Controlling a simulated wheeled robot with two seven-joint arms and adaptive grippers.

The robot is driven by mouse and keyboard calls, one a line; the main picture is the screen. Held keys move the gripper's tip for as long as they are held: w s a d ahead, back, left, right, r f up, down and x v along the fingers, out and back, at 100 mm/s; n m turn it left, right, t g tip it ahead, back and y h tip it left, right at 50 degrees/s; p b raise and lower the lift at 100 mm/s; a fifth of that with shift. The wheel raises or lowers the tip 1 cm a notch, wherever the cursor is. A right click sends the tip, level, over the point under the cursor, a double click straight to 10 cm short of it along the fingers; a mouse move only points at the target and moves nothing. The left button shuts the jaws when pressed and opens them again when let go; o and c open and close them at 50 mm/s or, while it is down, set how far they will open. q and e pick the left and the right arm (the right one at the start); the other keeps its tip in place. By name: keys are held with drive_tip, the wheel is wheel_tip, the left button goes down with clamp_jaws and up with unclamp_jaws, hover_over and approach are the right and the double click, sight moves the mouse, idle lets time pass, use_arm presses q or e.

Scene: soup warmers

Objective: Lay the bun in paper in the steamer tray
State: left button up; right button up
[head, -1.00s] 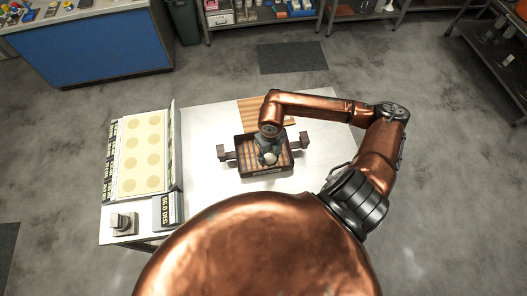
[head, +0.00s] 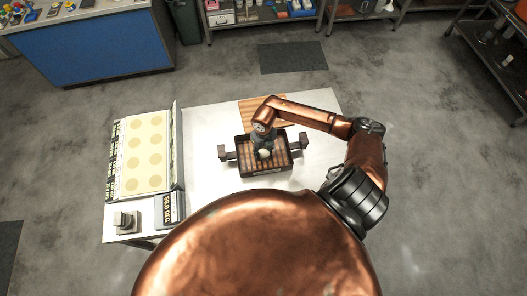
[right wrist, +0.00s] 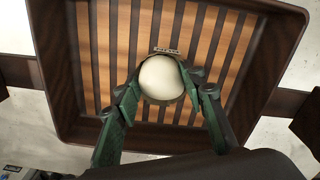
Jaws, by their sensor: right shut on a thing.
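The bun (right wrist: 161,79) is a pale round ball between the fingers of my right gripper (right wrist: 160,92), which is shut on it. A small piece, perhaps its paper, shows at its far edge. In the head view the bun (head: 264,154) and the right gripper (head: 263,145) are over the steamer tray (head: 284,171). The tray is a dark brown box with a slatted floor and a block handle on each side. In the right wrist view the tray wall (right wrist: 55,80) surrounds the bun. I cannot tell whether the bun touches the slats. My left gripper is not in view.
The tray stands on a white table (head: 215,120). A striped wooden board (head: 250,108) lies behind it. To the left are a cream panel with round spots (head: 143,152), a display box (head: 168,210) and a small grey device (head: 125,221).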

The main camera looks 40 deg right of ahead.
sight(263, 152)
drive_tip(key=o, duration=0.7)
drive_tip(key=shift+f, duration=0.2)
drive_tip(key=shift+c, duration=0.2)
drive_tip(key=o, duration=0.5)
drive_tip(key=shift+r, duration=0.1)
drive_tip(key=shift+r, duration=0.15)
wheel_tip(263, 152, up, 12)
drive_tip(key=shift+b, duration=0.9)
